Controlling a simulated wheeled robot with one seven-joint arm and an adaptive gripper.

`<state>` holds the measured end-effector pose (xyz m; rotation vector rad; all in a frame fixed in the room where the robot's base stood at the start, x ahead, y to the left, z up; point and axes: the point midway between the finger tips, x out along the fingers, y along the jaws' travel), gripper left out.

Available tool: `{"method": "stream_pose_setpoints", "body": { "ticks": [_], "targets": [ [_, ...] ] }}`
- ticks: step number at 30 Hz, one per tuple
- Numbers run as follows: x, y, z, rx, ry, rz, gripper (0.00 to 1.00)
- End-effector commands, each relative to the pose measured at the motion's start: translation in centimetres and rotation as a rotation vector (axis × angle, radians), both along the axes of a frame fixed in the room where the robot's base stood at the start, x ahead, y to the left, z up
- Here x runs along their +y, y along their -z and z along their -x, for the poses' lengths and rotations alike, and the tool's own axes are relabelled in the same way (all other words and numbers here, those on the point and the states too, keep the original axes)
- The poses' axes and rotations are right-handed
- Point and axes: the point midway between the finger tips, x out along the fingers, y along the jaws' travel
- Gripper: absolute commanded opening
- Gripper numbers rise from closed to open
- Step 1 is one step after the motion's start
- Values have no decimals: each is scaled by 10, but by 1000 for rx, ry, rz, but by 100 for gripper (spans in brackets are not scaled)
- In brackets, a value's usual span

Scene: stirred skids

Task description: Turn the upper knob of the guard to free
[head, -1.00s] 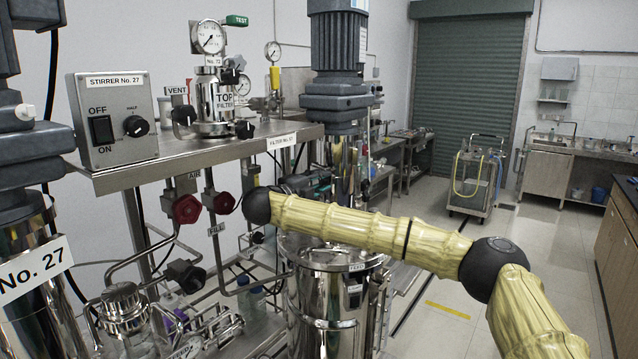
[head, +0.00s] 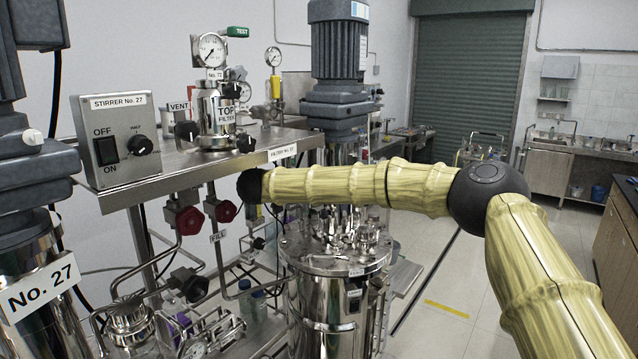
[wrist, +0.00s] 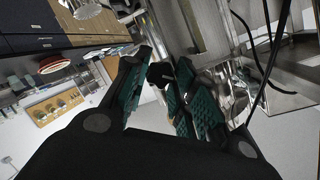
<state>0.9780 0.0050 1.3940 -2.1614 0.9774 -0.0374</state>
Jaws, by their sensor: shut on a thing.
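In the wrist view my gripper (wrist: 162,70) has its green-padded fingers closed about a small black knob (wrist: 159,76). Only part of the knob shows between the pads, so its turned position and any marking cannot be read. I cannot tell from the picture whether it is the upper knob of the guard. In the head view my yellow arm runs leftward across the steel vessel (head: 318,300). The gripper and the knob cannot be made out there. The guard itself is not clearly visible.
A steel shelf (head: 165,178) carries the stirrer box (head: 117,140) and the top filter (head: 218,115). Dark red valve knobs (head: 188,220) and pipes hang below it. A tall motor (head: 338,60) stands behind my arm. Floor to the right (head: 450,275) is clear.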

Motion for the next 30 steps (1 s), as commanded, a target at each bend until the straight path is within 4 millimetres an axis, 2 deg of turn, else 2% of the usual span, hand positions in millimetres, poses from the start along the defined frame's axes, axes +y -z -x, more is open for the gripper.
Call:
{"method": "stream_pose_setpoints", "body": {
  "ticks": [15,30],
  "targets": [
    [3,-2,-1,272,-2,184,2],
    [2,0,-2,319,-1,215,2]
  ]
}}
